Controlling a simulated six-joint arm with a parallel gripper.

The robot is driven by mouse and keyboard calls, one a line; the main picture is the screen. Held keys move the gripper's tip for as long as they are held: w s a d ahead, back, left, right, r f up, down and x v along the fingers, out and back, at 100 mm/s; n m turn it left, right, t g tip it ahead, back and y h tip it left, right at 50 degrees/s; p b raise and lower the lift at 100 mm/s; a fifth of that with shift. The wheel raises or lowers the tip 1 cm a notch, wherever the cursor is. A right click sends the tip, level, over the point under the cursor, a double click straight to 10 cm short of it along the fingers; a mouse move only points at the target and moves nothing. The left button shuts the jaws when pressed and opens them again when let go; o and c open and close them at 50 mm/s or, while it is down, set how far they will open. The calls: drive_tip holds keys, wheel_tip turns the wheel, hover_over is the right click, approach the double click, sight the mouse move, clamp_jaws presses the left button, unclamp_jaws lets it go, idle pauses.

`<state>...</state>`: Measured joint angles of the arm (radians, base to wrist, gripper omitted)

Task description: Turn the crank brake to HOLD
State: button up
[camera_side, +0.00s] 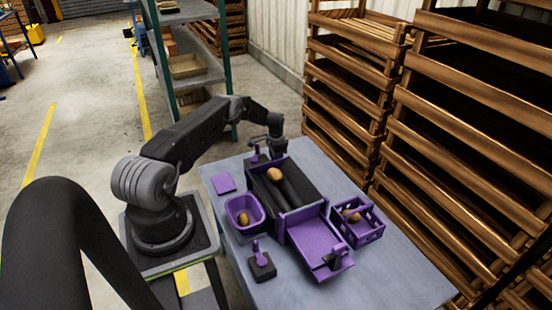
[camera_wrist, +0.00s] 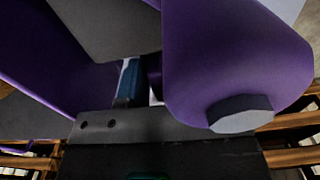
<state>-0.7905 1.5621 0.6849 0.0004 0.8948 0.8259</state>
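My gripper (camera_side: 277,149) is at the far end of the grader, low beside its back corner. A small upright purple lever (camera_side: 256,152) on a dark base stands just left of it; I cannot tell whether they touch. In the wrist view a large rounded purple part (camera_wrist: 225,60) with a grey hex bolt head (camera_wrist: 240,113) is very close. My gripper's grey body (camera_wrist: 150,127) fills the bottom there. Its fingers are mostly hidden, so their opening is unclear. No HOLD mark is readable, and I cannot tell surely which part is the crank brake.
The dark grader trough (camera_side: 305,188) holds a potato (camera_side: 274,174) above dark rollers. A purple bin (camera_side: 236,222) and a purple crate (camera_side: 375,228) hold potatoes. Another purple lever (camera_side: 257,250) stands at the front. A purple plate (camera_side: 223,183) lies left. The table's front right (camera_side: 400,285) is clear.

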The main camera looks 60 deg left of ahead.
drive_tip(key=shift+r, duration=0.1)
drive_tip(key=shift+r, duration=2.4)
